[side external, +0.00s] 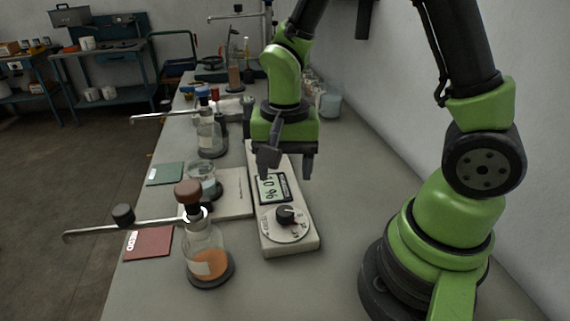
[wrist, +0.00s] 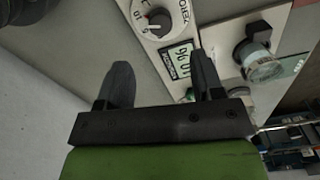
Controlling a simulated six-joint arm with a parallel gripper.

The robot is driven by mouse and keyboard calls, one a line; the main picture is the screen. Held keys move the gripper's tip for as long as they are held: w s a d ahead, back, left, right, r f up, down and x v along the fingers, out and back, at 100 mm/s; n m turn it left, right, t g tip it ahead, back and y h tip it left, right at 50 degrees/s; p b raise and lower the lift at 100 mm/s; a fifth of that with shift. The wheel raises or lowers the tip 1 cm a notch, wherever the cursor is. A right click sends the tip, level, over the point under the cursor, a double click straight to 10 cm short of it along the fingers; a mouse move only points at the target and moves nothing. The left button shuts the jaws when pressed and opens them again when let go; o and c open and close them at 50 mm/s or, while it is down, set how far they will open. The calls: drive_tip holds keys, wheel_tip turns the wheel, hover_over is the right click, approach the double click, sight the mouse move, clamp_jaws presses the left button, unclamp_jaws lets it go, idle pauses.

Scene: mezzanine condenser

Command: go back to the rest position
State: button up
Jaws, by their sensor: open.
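My gripper (side external: 286,164) is open and empty, pointing down above the far part of a white control unit on the bench. The wrist view also shows the gripper (wrist: 160,85) with its two dark fingers spread and nothing between them. The control unit (side external: 265,230) has a lit display (side external: 272,188) and a round dial with a dark knob (side external: 286,214). In the wrist view the dial's knob (wrist: 159,22) and the display (wrist: 180,60) lie beyond the fingertips, with the right finger close to the display in the picture. I cannot tell the exact height above the unit.
A flask of orange liquid (side external: 208,262) stands at the front left with a metal rod (side external: 130,226) sticking out left. A beaker (side external: 203,180), another flask (side external: 210,138), a red booklet (side external: 149,243) and a green one (side external: 166,173) are nearby. The bench right of the unit (side external: 350,180) is clear.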

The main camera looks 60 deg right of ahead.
drive_tip(key=s+r+n+t+y, duration=0.1)
drive_tip(key=s+r+n+t, duration=0.2)
drive_tip(key=s+r, duration=0.2)
drive_tip(key=s+a+r+n+t+y, duration=0.1)
drive_tip(key=s+r+n+t, duration=0.3)
drive_tip(key=r, duration=0.7)
drive_tip(key=shift+s+a+r, duration=0.25)
drive_tip(key=shift+s+r, duration=0.15)
drive_tip(key=shift+s, duration=0.1)
